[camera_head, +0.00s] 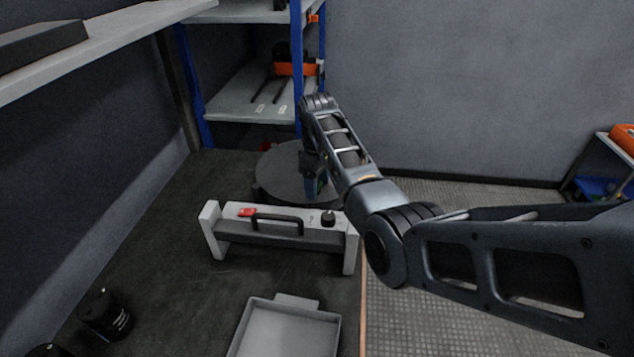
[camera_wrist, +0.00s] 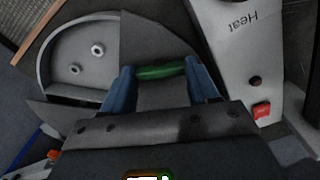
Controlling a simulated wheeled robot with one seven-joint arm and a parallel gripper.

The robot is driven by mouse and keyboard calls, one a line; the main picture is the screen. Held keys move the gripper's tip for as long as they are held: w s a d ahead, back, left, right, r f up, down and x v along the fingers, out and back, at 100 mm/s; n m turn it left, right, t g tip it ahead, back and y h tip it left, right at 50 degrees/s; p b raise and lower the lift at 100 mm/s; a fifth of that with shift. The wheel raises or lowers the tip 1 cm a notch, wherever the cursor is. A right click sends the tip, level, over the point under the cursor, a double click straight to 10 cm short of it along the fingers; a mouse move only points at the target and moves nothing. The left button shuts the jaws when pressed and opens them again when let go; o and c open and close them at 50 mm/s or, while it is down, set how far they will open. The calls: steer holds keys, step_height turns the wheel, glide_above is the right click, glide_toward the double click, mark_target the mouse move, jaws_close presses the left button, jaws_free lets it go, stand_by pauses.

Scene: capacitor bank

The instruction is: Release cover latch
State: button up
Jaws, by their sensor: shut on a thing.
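A round dark grey housing (camera_head: 270,172) lies on the bench behind the white-ended device. In the wrist view a flat grey cover (camera_wrist: 150,38) spans part of it, and an open recess (camera_wrist: 72,70) beside it shows two small round metal studs. A green bar (camera_wrist: 160,71), which seems to be the cover latch, lies across between my blue fingers. My gripper (camera_wrist: 162,76) is shut on this green bar. In the head view my gripper (camera_head: 316,184) points down at the right side of the housing and is largely hidden by my arm.
A device with white ends (camera_head: 213,236), a black handle, a red switch (camera_head: 247,212) and a black knob stands close in front. A grey tray (camera_head: 335,330) and a black canister (camera_head: 106,313) are nearer. A blue-post shelf (camera_head: 245,105) stands behind. Bare bench lies to the left.

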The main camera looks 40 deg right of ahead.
steer(key=shift+r+n+p, duration=0.2)
steer(key=shift+n+p, duration=0.4)
steer(key=shift+p, duration=0.05)
steer(key=shift+f+n, duration=0.2)
steer(key=shift+n, duration=0.5)
steer(key=o, duration=1)
steer(key=shift+o, duration=0.2)
steer(key=shift+r, duration=3.9)
